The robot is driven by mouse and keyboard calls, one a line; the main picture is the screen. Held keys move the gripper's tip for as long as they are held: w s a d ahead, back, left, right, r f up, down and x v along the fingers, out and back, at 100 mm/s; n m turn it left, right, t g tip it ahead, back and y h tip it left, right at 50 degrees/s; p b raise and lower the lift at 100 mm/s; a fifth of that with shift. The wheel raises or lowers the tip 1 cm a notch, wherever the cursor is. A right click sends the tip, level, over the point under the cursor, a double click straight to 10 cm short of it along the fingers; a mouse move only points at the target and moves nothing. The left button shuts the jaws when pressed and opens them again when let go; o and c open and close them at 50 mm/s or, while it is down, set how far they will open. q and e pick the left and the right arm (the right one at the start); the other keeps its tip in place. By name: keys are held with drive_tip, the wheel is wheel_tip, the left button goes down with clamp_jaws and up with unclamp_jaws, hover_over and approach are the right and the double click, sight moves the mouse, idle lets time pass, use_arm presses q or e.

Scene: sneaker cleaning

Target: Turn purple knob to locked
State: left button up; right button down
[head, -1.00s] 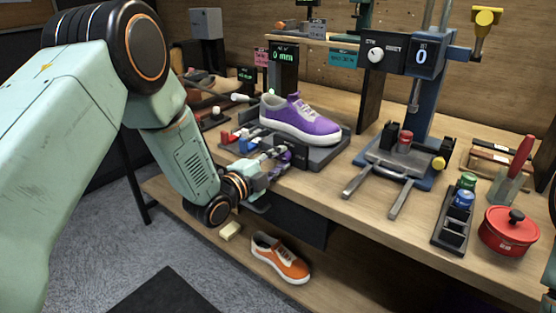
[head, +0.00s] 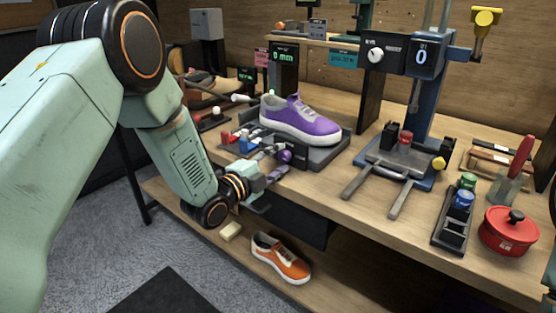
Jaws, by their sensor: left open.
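The purple knob (head: 284,157) is a small ball-like piece on the front of the dark stand that holds the purple sneaker (head: 302,119). My left gripper (head: 279,164) comes in from the left and is open, with its fingertips right by the knob. I cannot tell whether they touch it. Any lock marking is too small to read. My right gripper is not in view.
An orange sneaker (head: 280,258) and a pale block (head: 230,231) lie on the lower shelf. A press with two forks (head: 392,172) stands to the right. A red pot (head: 508,231) and a can rack (head: 450,232) stand further right.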

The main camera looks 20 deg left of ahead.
use_arm(q)
drive_tip(key=v, duration=0.7)
drive_tip(key=shift+s, duration=0.2)
drive_tip(key=shift+a, duration=0.15)
drive_tip(key=shift+w+d+f+n+t, duration=0.15)
drive_tip(key=shift+w+d+n, duration=0.35)
drive_tip(key=shift+w+n, duration=1.45)
drive_tip(key=shift+w+d+f+n+t, duration=0.15)
drive_tip(key=shift+w+d+n, duration=0.55)
drive_tip(key=shift+n, duration=2.35)
drive_tip(key=shift+w+d+f+n, duration=0.15)
drive_tip(key=shift+w+d+n, duration=0.2)
drive_tip(key=shift+w+n, duration=1.7)
drive_tip(key=shift+s+n, duration=0.45)
clamp_jaws()
